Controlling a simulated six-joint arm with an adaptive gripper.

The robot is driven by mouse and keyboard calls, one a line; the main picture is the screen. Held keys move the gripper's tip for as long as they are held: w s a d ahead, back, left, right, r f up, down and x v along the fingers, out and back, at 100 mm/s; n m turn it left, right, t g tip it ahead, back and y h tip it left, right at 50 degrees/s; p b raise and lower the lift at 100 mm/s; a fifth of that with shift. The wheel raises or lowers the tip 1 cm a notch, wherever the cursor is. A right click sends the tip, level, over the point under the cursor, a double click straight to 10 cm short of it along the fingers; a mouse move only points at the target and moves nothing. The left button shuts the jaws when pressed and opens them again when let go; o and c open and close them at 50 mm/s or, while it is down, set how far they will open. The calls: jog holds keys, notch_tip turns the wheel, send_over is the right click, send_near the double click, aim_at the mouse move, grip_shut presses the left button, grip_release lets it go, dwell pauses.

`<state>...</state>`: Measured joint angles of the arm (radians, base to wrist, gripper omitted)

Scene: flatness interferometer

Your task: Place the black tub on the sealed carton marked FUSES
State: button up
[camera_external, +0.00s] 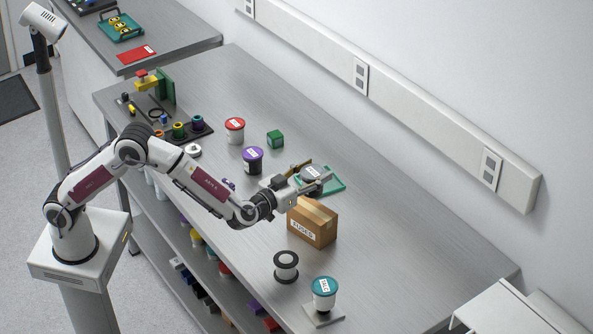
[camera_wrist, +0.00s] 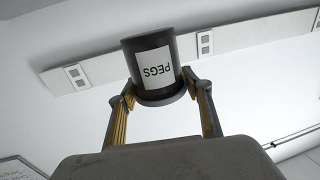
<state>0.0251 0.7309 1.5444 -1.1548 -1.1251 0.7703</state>
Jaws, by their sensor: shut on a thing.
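In the external view the tub (camera_external: 313,172) is small and partly hidden by the fingers. The brown sealed carton (camera_external: 312,222) marked FUSES stands on the bench just below the gripper in the picture. The tub appears above and behind the carton; the exact height gap cannot be told. The carton top looks bare.
A teal tray (camera_external: 337,187) lies behind the gripper. A purple-lidded tub (camera_external: 252,161), a red-lidded tub (camera_external: 235,130) and a green cube (camera_external: 275,139) stand to the left. A spool (camera_external: 286,266) and a teal-lidded tub (camera_external: 324,290) stand in front. The bench right of the carton is clear.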

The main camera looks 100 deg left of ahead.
jog(key=shift+f, duration=1.15)
jog(key=shift+f, duration=1.9)
jog(key=shift+f, duration=0.1)
jog(key=o, duration=1.2)
jog(key=v, duration=1.2)
